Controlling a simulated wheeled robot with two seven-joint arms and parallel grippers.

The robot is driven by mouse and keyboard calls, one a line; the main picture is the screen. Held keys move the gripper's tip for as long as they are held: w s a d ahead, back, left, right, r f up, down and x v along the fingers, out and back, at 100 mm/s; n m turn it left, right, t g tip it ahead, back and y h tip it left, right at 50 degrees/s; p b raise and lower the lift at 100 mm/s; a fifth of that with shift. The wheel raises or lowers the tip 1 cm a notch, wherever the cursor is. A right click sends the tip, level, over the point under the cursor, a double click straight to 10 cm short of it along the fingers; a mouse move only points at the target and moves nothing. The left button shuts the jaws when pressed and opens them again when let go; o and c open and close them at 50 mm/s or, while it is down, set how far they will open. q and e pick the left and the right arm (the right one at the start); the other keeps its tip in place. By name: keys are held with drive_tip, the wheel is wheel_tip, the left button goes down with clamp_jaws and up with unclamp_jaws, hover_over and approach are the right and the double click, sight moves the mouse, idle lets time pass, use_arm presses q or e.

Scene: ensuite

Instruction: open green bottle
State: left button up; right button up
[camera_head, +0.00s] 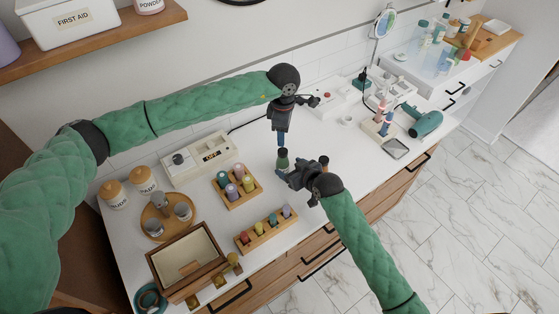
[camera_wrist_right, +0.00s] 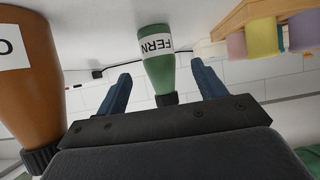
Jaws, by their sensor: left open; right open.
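The green bottle (camera_head: 283,162) stands on the white counter with its dark cap up. In the right wrist view, upside down, the green bottle (camera_wrist_right: 158,68) shows a white label reading FERN and a black cap. My right gripper (camera_head: 285,176) is low beside it, with its jaws open. In the wrist view the two blue fingers of my right gripper (camera_wrist_right: 161,88) are apart, one on each side of the bottle, with visible gaps. My left gripper (camera_head: 282,142) is open and points down just above the cap; whether it touches the cap cannot be told.
An amber bottle (camera_wrist_right: 27,75) stands close beside my right gripper. Wooden racks with coloured bottles (camera_head: 237,187) (camera_head: 265,230) and an open wooden box (camera_head: 187,262) lie to the left. A teal hair dryer (camera_head: 424,122) lies to the right.

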sight(287, 165)
drive_tip(key=x, duration=0.5)
drive_tip(key=shift+w+a, duration=0.1)
drive_tip(key=shift+w, duration=0.05)
use_arm(q)
drive_tip(key=shift+d, duration=0.1)
use_arm(e)
drive_tip(key=shift+w+f, duration=0.2)
drive_tip(key=shift+c, duration=0.2)
